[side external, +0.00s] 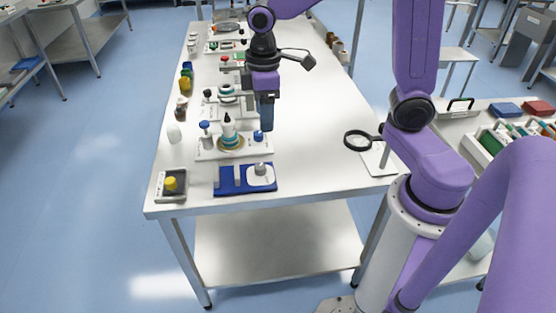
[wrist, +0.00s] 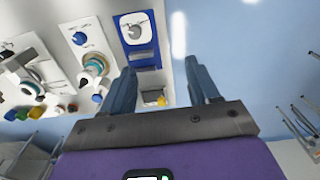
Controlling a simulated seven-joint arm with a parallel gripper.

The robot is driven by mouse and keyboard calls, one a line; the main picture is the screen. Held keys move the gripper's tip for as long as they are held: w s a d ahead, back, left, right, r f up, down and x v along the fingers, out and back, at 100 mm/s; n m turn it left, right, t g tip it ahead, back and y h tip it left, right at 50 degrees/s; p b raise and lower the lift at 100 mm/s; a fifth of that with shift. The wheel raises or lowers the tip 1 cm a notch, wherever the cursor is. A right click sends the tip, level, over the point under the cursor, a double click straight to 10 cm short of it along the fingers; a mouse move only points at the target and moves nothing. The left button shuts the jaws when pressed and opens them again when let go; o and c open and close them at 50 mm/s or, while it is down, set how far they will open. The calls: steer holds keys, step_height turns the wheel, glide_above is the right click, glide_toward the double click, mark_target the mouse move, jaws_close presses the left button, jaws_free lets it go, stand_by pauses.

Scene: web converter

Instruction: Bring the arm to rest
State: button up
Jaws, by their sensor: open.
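My gripper (side external: 267,124) hangs above the near half of the white table (side external: 312,150), fingers pointing down. In the side view it overlaps the right end of a white board holding a ringed white bottle, so the exact gap is hard to judge. In the wrist view my gripper (wrist: 164,78) has its two blue-grey fingers spread well apart, with nothing between them. Through the gap show floor and part of the small tray with a yellow item (wrist: 155,98).
A blue tray with a white device (side external: 232,188) lies near the table's front edge. A grey tray (side external: 163,195) sits at the front left corner. A magnifier on a stand (side external: 358,140) is at the right. Several bottles line the left edge. The table's middle right is clear.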

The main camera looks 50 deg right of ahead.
steer(key=s+d+n, duration=0.1)
steer(key=s+n, duration=0.2)
steer(key=s, duration=1.7)
steer(key=shift+s+f, duration=0.25)
steer(key=shift+s, duration=0.1)
